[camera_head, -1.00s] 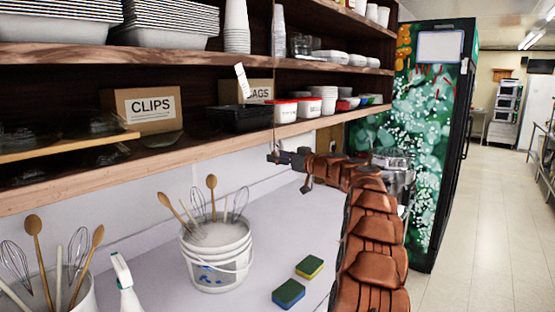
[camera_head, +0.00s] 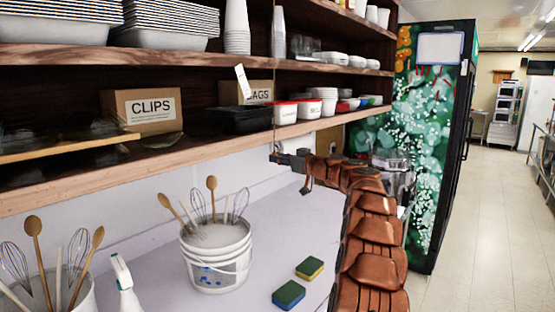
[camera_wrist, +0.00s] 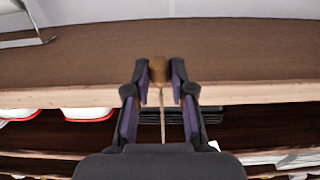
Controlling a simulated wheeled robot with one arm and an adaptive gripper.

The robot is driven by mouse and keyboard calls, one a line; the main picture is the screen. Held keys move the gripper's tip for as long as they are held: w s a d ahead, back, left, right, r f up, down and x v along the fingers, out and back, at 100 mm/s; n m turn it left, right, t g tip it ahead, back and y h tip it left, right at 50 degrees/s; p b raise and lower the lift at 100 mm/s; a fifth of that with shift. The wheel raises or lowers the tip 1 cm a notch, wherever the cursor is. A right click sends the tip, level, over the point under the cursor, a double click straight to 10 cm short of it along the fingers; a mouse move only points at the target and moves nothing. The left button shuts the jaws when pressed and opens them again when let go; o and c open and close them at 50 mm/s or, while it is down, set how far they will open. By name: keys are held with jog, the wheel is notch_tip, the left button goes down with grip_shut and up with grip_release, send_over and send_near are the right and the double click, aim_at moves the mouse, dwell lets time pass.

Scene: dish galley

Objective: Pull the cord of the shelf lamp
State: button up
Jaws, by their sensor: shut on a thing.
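The lamp's pull cord (camera_head: 273,60) is a thin line hanging down past the front of the shelves in the head view. My gripper (camera_head: 277,153) is at its lower end, just below the edge of the lower shelf. In the wrist view, my gripper (camera_wrist: 160,66) is shut on a small brown knob (camera_wrist: 158,72) at the cord's end. The cord (camera_wrist: 162,112) runs away from the knob between the fingers. It looks nearly straight in the head view. The lamp itself is not in view.
The lower shelf (camera_head: 100,180) edge is close above my gripper. It bears a CLIPS box (camera_head: 146,110), a black tray (camera_head: 240,119) and lidded tubs (camera_head: 285,112). A bucket of utensils (camera_head: 217,258) and two sponges (camera_head: 289,294) stand on the counter below.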

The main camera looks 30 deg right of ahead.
jog(key=shift+f+b, duration=0.9)
jog(key=shift+b, duration=0.15)
jog(key=shift+r, duration=0.7)
jog(key=o, duration=1.1)
